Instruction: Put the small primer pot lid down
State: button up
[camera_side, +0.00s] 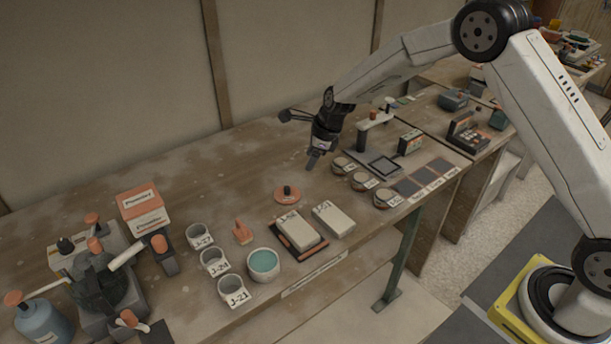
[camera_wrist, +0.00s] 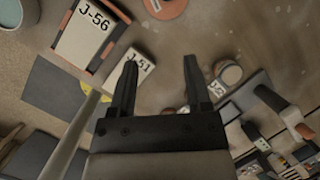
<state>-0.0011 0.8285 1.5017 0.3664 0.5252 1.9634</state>
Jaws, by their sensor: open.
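The small primer pot lid, an orange disc with a dark knob (camera_side: 287,194), lies flat on the bench behind the pale blocks. Its edge also shows at the top of the wrist view (camera_wrist: 165,7). An open pot with teal contents (camera_side: 264,266) stands nearer the bench's front edge; part of it shows in the wrist view's top left corner (camera_wrist: 12,14). My gripper (camera_side: 313,162) is above the bench, to the right of the lid and apart from it. In the wrist view its two fingers (camera_wrist: 160,70) are spread with nothing between them.
Two pale blocks (camera_side: 297,228) (camera_side: 333,219) stand near the front edge, one on a dark tray. Several labelled cups (camera_side: 233,291) stand at left. Small round pots (camera_side: 341,166) and a dark stand (camera_side: 362,137) are right of my gripper. The bench behind the lid is clear.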

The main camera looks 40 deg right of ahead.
jog(key=s+d+r+n+h, duration=0.1)
jog(key=s+r+n, duration=0.2)
jog(key=s+n, duration=1)
jog(key=s+d+r+n+g+h, duration=0.1)
jog(key=s+d+r+n, duration=0.1)
jog(key=s+n, duration=1)
jog(key=s+r, duration=0.1)
jog(key=s, duration=0.3)
jog(key=shift+s+n, duration=0.2)
jog(key=shift+n, duration=0.2)
